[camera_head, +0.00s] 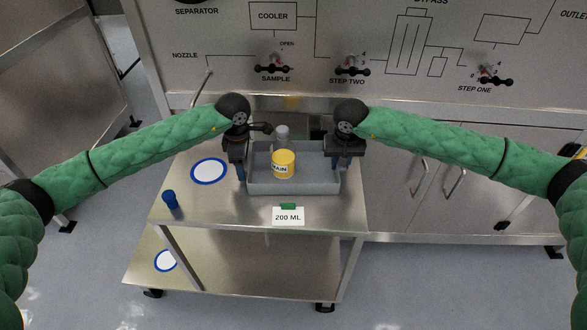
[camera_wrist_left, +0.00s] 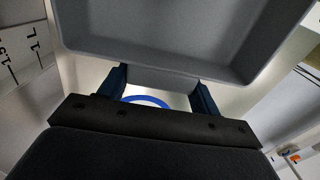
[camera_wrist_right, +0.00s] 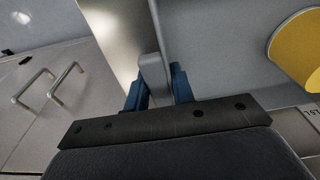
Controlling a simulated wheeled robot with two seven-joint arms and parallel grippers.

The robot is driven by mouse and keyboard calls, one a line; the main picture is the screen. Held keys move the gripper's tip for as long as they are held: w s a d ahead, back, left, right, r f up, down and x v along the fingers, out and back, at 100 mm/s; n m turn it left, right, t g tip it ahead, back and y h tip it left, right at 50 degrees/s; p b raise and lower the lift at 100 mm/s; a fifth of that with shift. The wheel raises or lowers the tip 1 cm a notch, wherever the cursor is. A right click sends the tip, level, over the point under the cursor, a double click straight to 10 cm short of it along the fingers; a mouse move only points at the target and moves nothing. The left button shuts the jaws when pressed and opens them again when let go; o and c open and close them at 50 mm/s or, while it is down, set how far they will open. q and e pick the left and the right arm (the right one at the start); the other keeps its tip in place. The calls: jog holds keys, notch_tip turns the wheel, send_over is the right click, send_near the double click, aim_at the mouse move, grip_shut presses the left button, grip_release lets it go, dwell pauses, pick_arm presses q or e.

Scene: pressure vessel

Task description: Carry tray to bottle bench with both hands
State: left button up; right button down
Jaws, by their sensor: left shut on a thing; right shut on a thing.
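A grey tray (camera_head: 293,188) is at the right part of the steel cart top in the head view. A yellow container (camera_head: 284,163) with a label ending in "AIN" stands inside it. A grey-capped bottle (camera_head: 282,134) shows behind the container. My left gripper (camera_head: 241,170) is shut on the tray's left side; its blue fingers straddle the tray edge in the left wrist view (camera_wrist_left: 160,90). My right gripper (camera_head: 336,168) is shut on the tray's right side wall, as in the right wrist view (camera_wrist_right: 158,85). Whether the tray touches the cart top cannot be told.
The cart (camera_head: 215,218) has a white disc with blue rim (camera_head: 209,171) and a blue cup (camera_head: 170,199) at left. A "200 ML" card (camera_head: 288,217) stands at its front edge. A panel with valves (camera_head: 350,68) rises behind; cabinets (camera_head: 420,185) stand right. Floor is clear in front.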

pick_arm(q)
jog(key=shift+r, duration=0.25)
pick_arm(e)
jog(key=shift+r, duration=0.25)
